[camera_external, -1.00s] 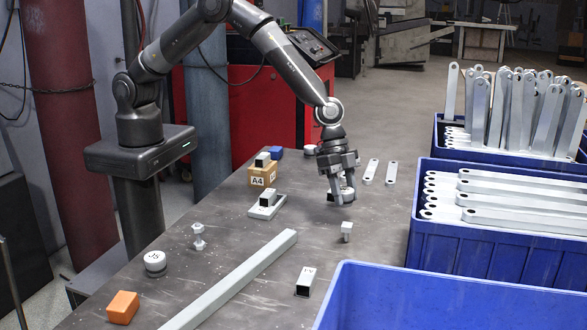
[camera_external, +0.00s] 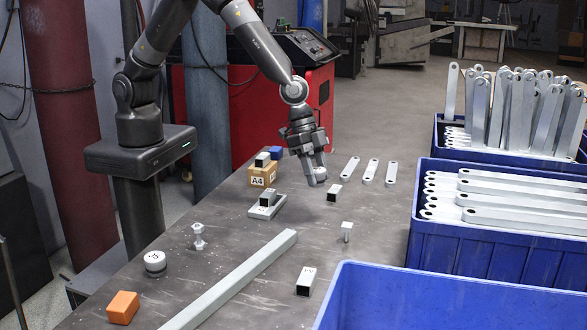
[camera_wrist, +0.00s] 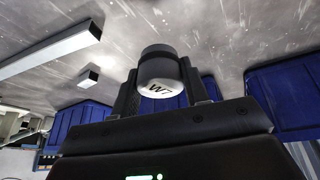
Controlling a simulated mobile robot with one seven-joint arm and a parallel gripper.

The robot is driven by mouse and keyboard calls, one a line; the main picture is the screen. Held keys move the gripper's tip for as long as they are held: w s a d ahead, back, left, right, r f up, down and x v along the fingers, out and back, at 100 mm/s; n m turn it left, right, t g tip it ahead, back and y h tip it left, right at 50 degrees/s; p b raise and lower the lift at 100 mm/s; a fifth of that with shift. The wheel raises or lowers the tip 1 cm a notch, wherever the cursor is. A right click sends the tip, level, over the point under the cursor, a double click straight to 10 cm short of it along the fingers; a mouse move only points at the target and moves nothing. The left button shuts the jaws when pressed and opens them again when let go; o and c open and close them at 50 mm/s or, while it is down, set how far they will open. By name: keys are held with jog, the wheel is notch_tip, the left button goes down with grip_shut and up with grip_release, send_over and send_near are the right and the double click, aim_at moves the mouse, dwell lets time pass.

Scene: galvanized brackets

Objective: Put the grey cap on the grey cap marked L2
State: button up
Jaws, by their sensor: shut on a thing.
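My gripper (camera_external: 316,172) is shut on a round grey cap (camera_external: 318,179) and holds it above the table. In the wrist view the cap (camera_wrist: 161,75) sits between the two fingers, with a dark grey side and a pale face marked W7. Another round grey cap with a pale, marked top (camera_external: 155,262) stands on the table at the left front, well apart from my gripper. Its mark is too small to read surely, so I cannot tell whether it is L2.
A long bar (camera_external: 235,280) lies across the table. Blue bins (camera_external: 470,255) line the right.

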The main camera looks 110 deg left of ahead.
jog(key=s+a+r+n+y, duration=0.2)
jog(key=s+a+n, duration=0.3)
jog(key=a, duration=0.6)
jog(key=s+a+r+n+y, duration=0.15)
jog(key=s+a+n, duration=0.3)
jog(key=a, duration=0.65)
jog(key=s+a+r+n+y, duration=0.15)
jog(key=s+a+n, duration=0.35)
jog(key=a, duration=0.7)
jog(key=shift+g+y, duration=0.3)
jog(key=shift+g, duration=0.1)
jog(key=a+f, duration=0.2)
jog(key=a, duration=0.1)
jog(key=a+f, duration=0.2)
jog(key=a, duration=0.2)
jog(key=a+f, duration=0.3)
jog(key=shift+w+a, duration=0.1)
jog(key=shift+a, duration=0.3)
jog(key=shift+f, duration=2)
jog(key=shift+f, duration=0.15)
jog(key=o, duration=1)
jog(key=v, duration=1.2)
